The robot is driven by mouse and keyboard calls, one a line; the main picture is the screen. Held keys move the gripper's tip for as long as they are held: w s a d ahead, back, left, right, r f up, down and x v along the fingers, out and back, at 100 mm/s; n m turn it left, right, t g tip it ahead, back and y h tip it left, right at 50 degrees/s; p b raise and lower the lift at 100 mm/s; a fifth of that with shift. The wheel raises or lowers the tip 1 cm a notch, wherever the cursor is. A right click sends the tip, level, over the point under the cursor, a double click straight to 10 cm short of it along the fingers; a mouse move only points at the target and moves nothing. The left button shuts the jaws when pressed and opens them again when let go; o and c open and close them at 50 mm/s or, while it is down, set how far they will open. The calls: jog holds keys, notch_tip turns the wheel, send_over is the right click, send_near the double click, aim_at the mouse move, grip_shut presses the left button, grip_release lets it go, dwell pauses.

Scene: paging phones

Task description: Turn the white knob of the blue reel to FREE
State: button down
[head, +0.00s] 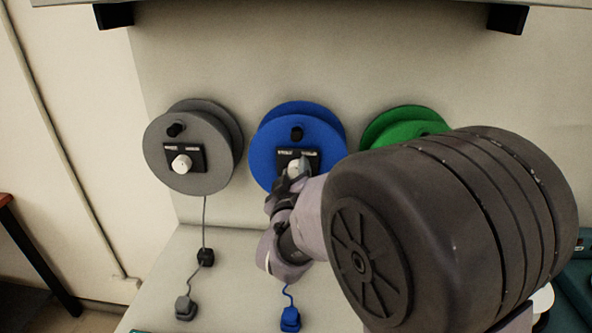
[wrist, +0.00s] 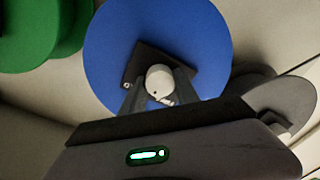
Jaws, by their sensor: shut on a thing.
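The blue reel (head: 264,146) is the middle of three reels on the wall panel in the head view, and it fills the upper middle of the wrist view (wrist: 110,50). Its white knob (wrist: 159,79) sits on a dark plate (wrist: 150,57) on the reel's face. In the wrist view my gripper (wrist: 158,92) has one finger on each side of the knob and is shut on it. In the head view my gripper (head: 291,180) is at the plate and partly hides the knob (head: 296,167). The plate's lettering is too small to read.
A grey reel (head: 160,140) with its own white knob is on the left. A green reel (head: 400,128) on the right is partly hidden by my arm. A grey plug (head: 185,307) and a blue plug (head: 290,319) hang or lie below on cords. A shelf edge (head: 300,2) is above.

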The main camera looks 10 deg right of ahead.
jog(key=n+p, duration=0.1)
jog(key=n, duration=0.3)
jog(key=shift+r, duration=0.15)
jog(key=n+p, duration=0.2)
jog(key=n, duration=0.3)
jog(key=shift+a+p, duration=0.1)
jog(key=shift+p, duration=0.2)
jog(key=shift+n, duration=0.4)
jog(key=c, duration=0.9)
grip_release()
jog(key=shift+w+f, duration=0.15)
jog(key=shift+f, duration=0.05)
jog(key=b+v, duration=0.4)
jog(key=v, duration=0.4)
jog(key=b+v, duration=0.5)
jog(key=v, duration=0.4)
jog(key=shift+a+r, duration=0.2)
jog(key=shift+a, duration=0.1)
